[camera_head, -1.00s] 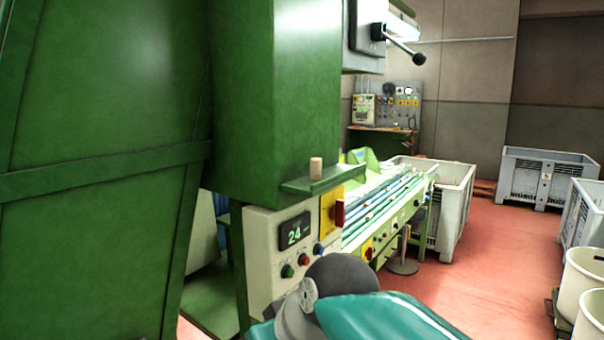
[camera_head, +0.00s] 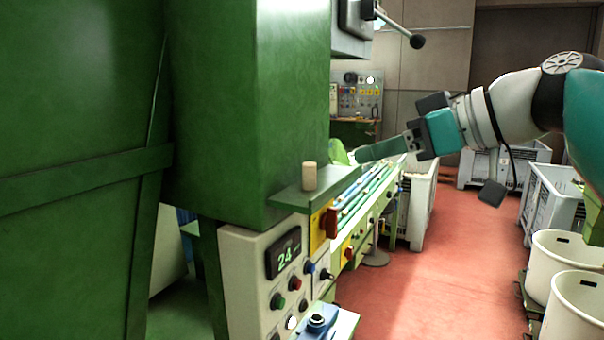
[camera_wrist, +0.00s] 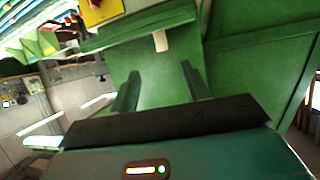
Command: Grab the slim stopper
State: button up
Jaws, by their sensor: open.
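The slim stopper (camera_head: 309,176) is a pale tan cylinder standing upright on a narrow green ledge (camera_head: 285,199) of the green machine. In the wrist view the stopper (camera_wrist: 160,41) shows at the ledge, ahead of and roughly between my fingertips. My gripper (camera_head: 360,156) is to the right of the stopper in the head view, pointing left at about the stopper's height and clearly apart from it. In the wrist view my gripper (camera_wrist: 160,70) has its two green fingers apart with nothing between them.
The machine's green wall (camera_head: 245,110) rises behind the ledge. A control panel (camera_head: 270,270) with knobs and a red switch (camera_head: 330,222) sits below. A conveyor (camera_head: 370,195) runs behind, and grey crates and white tubs (camera_head: 570,255) stand right.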

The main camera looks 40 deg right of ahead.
aim_at(315, 167)
jog(key=x, duration=0.7)
jog(key=shift+a+r, duration=0.1)
jog(key=shift+a, duration=0.15)
jog(key=shift+w+a, duration=0.2)
jog(key=shift+w, duration=0.45)
jog(key=shift+w+f, duration=0.2)
jog(key=shift+f, duration=0.15)
jog(key=shift+x, duration=2.25)
jog(key=shift+d, duration=0.15)
grip_shut()
